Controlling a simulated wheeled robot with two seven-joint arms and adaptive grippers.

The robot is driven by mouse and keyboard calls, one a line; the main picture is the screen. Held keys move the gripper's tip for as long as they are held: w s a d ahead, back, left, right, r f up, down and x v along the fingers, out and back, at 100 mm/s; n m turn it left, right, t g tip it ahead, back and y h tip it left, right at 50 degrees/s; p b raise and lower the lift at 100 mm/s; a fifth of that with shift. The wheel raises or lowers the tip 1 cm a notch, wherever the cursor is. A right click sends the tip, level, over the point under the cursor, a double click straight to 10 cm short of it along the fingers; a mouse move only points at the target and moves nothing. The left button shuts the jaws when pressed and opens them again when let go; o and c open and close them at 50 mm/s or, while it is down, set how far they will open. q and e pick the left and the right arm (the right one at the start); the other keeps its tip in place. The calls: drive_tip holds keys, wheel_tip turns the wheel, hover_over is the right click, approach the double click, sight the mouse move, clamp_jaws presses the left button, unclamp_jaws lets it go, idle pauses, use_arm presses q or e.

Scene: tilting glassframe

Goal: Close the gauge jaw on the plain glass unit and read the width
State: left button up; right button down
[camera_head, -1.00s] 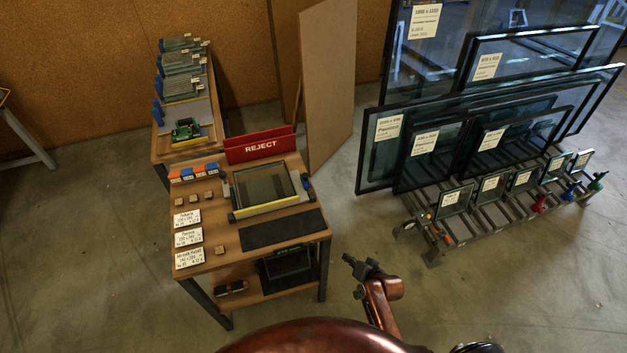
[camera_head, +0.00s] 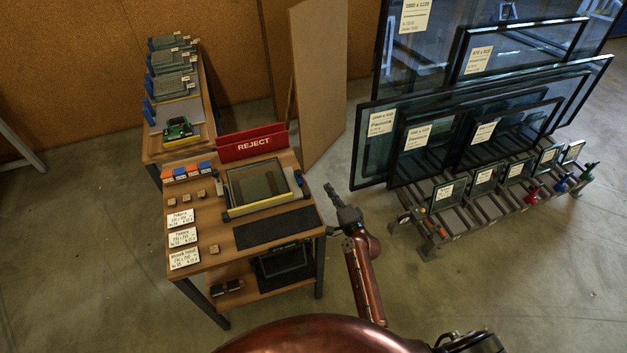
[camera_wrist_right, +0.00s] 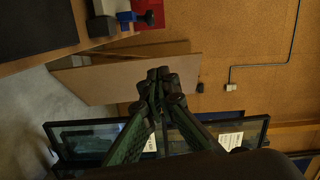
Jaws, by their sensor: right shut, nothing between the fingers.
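The gauge (camera_head: 262,208), with a yellow front edge, sits on the wooden table (camera_head: 215,258). A plain glass unit (camera_head: 258,184) in a dark frame lies flat on it. A small blue part (camera_head: 298,178) sits at the gauge's right end; blue also shows at the top of the right wrist view (camera_wrist_right: 127,17). I cannot tell whether the jaw touches the glass, and no width reading is legible. My right gripper (camera_head: 329,190) is shut and empty, right of the table and apart from the gauge. Its fingertips meet in the wrist view (camera_wrist_right: 158,76). My left gripper is not in view.
A red REJECT sign (camera_head: 253,145) stands behind the gauge. Label cards (camera_head: 182,237), small wooden blocks and a black mat (camera_head: 278,229) share the table. A glass rack (camera_head: 440,222) stands to the right. A brown board (camera_head: 318,85) leans behind. Open floor lies between table and rack.

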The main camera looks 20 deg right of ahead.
sight(299, 176)
drive_tip(key=shift+w+a+f, duration=0.2)
drive_tip(key=shift+w+a, duration=0.65)
drive_tip(key=shift+w, duration=0.85)
drive_tip(key=shift+w+a+f, duration=0.2)
drive_tip(key=shift+w+a, duration=0.6)
drive_tip(key=shift+w, duration=0.85)
drive_tip(key=shift+w+a+f, duration=0.2)
drive_tip(key=shift+w+a, duration=0.65)
drive_tip(key=shift+w, duration=0.85)
